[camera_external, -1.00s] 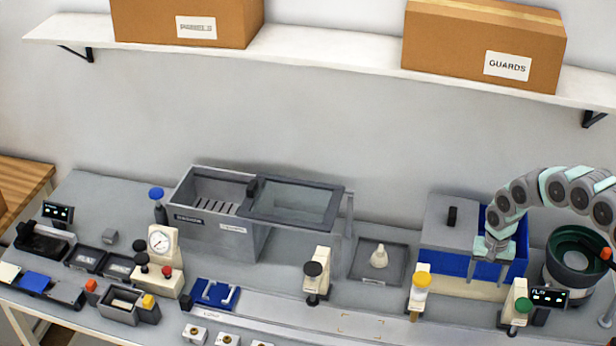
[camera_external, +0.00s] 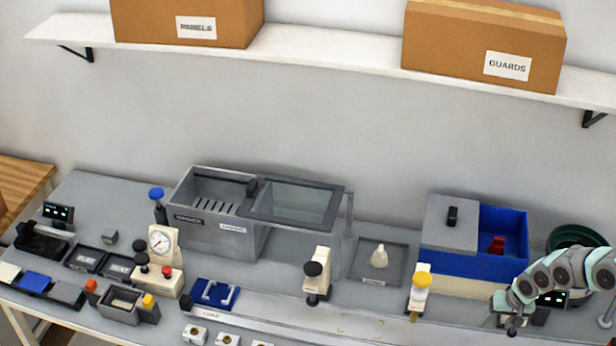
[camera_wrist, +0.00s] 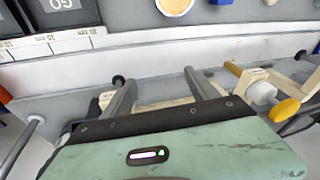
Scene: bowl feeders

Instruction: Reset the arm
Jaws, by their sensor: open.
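My arm reaches in from the right edge in the camera_external view and bends down over the front right of the bench. My gripper (camera_external: 512,325) is low there, beside the small display, partly hidden by my own arm. In the wrist view its two grey fingers (camera_wrist: 162,88) stand apart with nothing between them, so it is open and empty. The blue bin (camera_external: 515,262) stands behind it, with a grey lid (camera_external: 450,225) over its left part and a red object (camera_external: 497,245) inside.
A dark green bowl feeder (camera_external: 575,236) is behind my arm. A yellow-knobbed post (camera_external: 420,285) and a black-knobbed post (camera_external: 315,275) stand left of my gripper. A grey glass-lidded box (camera_external: 215,240) is farther left. A shelf with cartons (camera_external: 485,50) hangs above; the space below it is clear.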

